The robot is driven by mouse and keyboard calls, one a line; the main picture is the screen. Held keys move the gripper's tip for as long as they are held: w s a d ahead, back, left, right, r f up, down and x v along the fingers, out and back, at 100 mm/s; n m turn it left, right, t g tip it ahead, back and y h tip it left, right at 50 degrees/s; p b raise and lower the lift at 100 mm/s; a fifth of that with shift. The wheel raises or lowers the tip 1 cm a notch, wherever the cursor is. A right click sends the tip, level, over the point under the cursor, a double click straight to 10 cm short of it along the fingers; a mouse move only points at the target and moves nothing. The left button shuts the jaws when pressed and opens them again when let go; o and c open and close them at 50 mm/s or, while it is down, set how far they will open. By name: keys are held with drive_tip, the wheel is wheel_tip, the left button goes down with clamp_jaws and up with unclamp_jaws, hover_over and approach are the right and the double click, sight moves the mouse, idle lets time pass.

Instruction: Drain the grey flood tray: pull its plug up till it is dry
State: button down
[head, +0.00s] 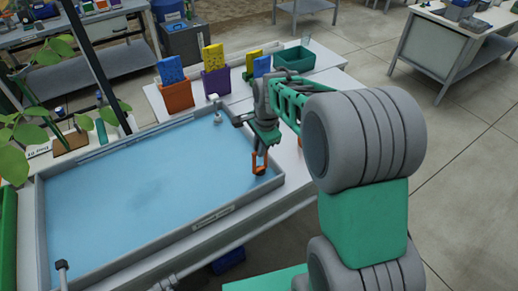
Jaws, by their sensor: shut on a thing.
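The grey flood tray (110,256) lies on a pale bench, with a flat light blue water surface (140,190) across its inside. My gripper (262,150) reaches down over the tray's right corner, inside the rim. It is shut on the plug, whose orange upper part (259,166) shows at the jaws. The plug's lower end and the drain hole are hidden, and I cannot tell whether the plug is seated or raised.
A small grey spout (216,107) stands at the tray's back edge. Orange (177,96) and purple (216,82) bins and a green bin (294,58) stand behind. A dark upright post (92,60) and leafy plants rise at the left. A grey knob (62,266) stands at the front left.

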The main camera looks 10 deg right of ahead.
drive_tip(key=c, duration=1.5)
unclamp_jaws()
drive_tip(key=shift+r, duration=0.15)
drive_tip(key=shift+o, duration=0.2)
wheel_tip(320, 180, up, 8)
drive_tip(key=s+b, duration=0.1)
drive_tip(key=shift+s+d, duration=0.25)
drive_tip(key=shift+s, duration=0.05)
